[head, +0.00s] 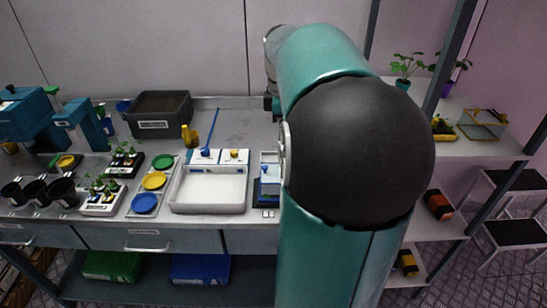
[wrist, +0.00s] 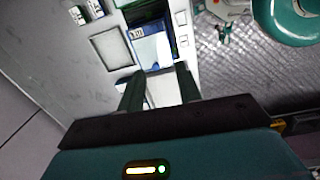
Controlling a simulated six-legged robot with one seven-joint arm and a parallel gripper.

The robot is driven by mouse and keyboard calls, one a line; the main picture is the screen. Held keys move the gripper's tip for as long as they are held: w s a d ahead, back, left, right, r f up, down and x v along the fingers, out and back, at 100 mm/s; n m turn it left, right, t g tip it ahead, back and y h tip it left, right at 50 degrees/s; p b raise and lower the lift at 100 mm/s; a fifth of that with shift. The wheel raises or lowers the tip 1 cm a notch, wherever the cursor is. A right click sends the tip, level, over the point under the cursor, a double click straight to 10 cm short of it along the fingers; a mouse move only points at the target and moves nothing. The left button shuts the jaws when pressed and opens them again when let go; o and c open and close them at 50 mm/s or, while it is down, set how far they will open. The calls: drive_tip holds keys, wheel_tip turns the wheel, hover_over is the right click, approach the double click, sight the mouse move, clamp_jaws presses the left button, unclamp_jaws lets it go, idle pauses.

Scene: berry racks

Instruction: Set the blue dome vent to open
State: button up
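A small clear-sided unit with a blue base (head: 266,190) stands on the bench just left of my arm in the head view. It looks like the blue dome, partly hidden by my arm; its vent setting is too small to read. In the wrist view a blue labelled body (wrist: 151,46) lies beyond my fingertips and seems to be the same unit. My gripper (wrist: 159,84) is open, its two dark fingers apart. A pale surface shows between them, and nothing is clearly held. My gripper is hidden behind my arm in the head view.
A white tray (head: 208,207) lies left of the unit, with blue-marked and yellow-marked white blocks behind it. Coloured dishes (head: 154,181), seedling trays and black pots (head: 36,191) fill the left. A grey bin (head: 160,125) stands behind. A rack post (head: 447,65) rises at right.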

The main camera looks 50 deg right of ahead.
drive_tip(key=shift+n, duration=0.3)
drive_tip(key=f, duration=0.4)
drive_tip(key=s+d+f, duration=0.1)
drive_tip(key=f, duration=0.4)
drive_tip(key=d+f, duration=0.1)
drive_tip(key=f, duration=0.3)
drive_tip(key=shift+s+d+f, duration=0.25)
drive_tip(key=shift+s+f, duration=0.05)
drive_tip(key=shift+s, duration=0.1)
clamp_jaws()
